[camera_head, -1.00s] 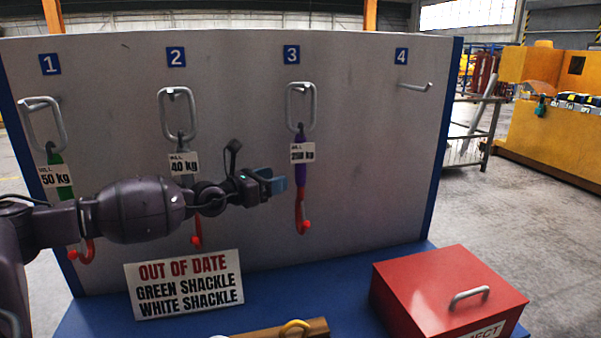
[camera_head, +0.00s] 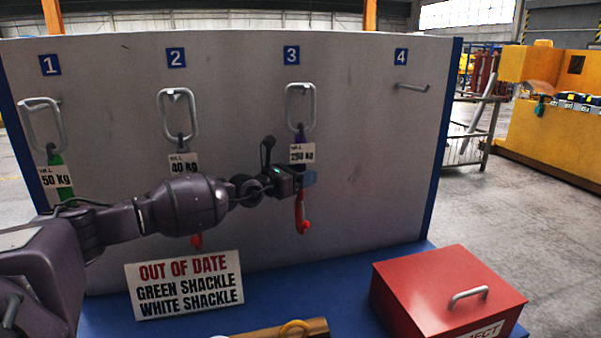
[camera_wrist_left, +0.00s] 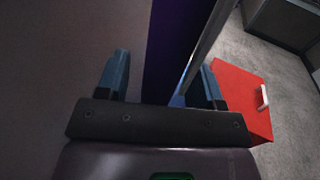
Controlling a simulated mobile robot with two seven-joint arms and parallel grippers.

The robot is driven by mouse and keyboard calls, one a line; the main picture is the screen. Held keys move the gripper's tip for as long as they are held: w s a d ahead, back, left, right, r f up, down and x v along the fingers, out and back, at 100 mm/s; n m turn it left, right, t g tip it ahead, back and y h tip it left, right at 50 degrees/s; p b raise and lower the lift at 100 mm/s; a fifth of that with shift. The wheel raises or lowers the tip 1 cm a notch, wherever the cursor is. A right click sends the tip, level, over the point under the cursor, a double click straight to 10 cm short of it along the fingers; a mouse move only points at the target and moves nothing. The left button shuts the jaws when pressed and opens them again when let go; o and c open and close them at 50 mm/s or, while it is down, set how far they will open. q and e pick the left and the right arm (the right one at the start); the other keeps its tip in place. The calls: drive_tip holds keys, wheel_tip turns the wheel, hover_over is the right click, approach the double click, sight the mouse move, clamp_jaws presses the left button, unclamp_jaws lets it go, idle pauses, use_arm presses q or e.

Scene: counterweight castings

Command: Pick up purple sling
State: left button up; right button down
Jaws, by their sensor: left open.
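The purple sling (camera_head: 299,138) hangs from the metal ring (camera_head: 300,107) under number 3. A white weight tag (camera_head: 302,154) covers part of it, and its red hook (camera_head: 302,213) hangs below. My left gripper (camera_head: 307,179) is open at the sling, just below the tag, and hides the part between tag and hook. In the left wrist view a dark purplish strip (camera_wrist_left: 170,50) stands between the two open fingers (camera_wrist_left: 163,82). It looks like the sling, but I cannot tell for certain. My right gripper is not in view.
Slings with tags hang under numbers 1 (camera_head: 56,160) and 2; peg 4 (camera_head: 412,87) is empty. An out-of-date sign (camera_head: 185,285) names green and white shackles. A red box (camera_head: 450,290) stands at the right of the blue base (camera_head: 330,270).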

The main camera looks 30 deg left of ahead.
use_arm(q)
drive_tip(key=shift+x, duration=0.85)
clamp_jaws()
drive_tip(key=shift+r, duration=0.2)
